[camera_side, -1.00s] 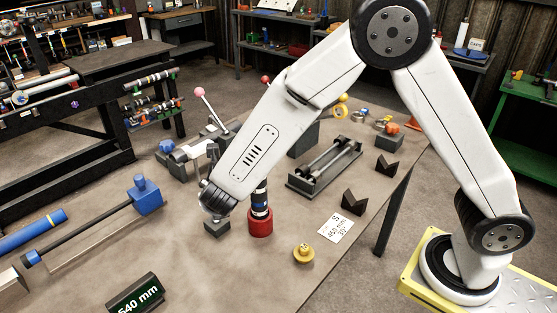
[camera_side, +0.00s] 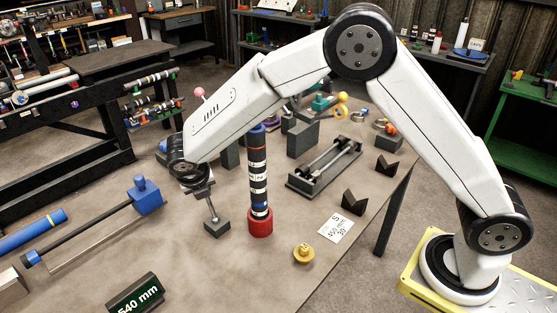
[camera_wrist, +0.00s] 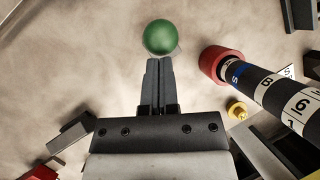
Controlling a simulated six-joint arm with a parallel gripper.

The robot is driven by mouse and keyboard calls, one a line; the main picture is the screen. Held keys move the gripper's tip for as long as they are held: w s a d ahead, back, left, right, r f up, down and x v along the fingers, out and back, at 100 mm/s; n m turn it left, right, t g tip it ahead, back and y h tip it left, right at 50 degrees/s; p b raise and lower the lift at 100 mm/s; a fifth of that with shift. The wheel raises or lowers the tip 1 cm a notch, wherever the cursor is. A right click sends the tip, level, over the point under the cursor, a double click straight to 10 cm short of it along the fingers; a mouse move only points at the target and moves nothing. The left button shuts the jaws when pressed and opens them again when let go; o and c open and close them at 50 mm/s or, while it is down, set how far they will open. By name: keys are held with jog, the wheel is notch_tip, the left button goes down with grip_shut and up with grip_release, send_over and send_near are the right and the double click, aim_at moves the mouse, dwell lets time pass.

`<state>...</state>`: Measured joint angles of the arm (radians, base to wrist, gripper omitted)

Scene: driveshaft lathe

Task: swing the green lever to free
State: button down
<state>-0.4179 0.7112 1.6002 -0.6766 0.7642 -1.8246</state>
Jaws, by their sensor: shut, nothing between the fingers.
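The green knob (camera_wrist: 161,37) of the lever shows in the wrist view just beyond my shut fingertips (camera_wrist: 160,62); whether they touch it I cannot tell. In the side view the lever's thin metal rod (camera_side: 213,211) rises from a dark block (camera_side: 217,229) on the table and leans slightly left. Its top end is hidden by my gripper (camera_side: 203,188), which is above the block. My fingers are closed together with nothing between them.
A striped shaft (camera_side: 258,180) stands upright in a red base (camera_side: 260,224), close right of the lever. A yellow knob (camera_side: 303,254) and a white card (camera_side: 336,228) lie further right. A pink-knobbed lever (camera_side: 199,92) stands behind my arm.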

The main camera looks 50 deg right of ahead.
jog(key=shift+w+f+g, duration=0.2)
jog(key=shift+w+g, duration=0.35)
jog(key=shift+w, duration=0.45)
jog(key=shift+w+f+g, duration=0.15)
jog(key=shift+w+g, duration=0.4)
jog(key=shift+w, duration=0.45)
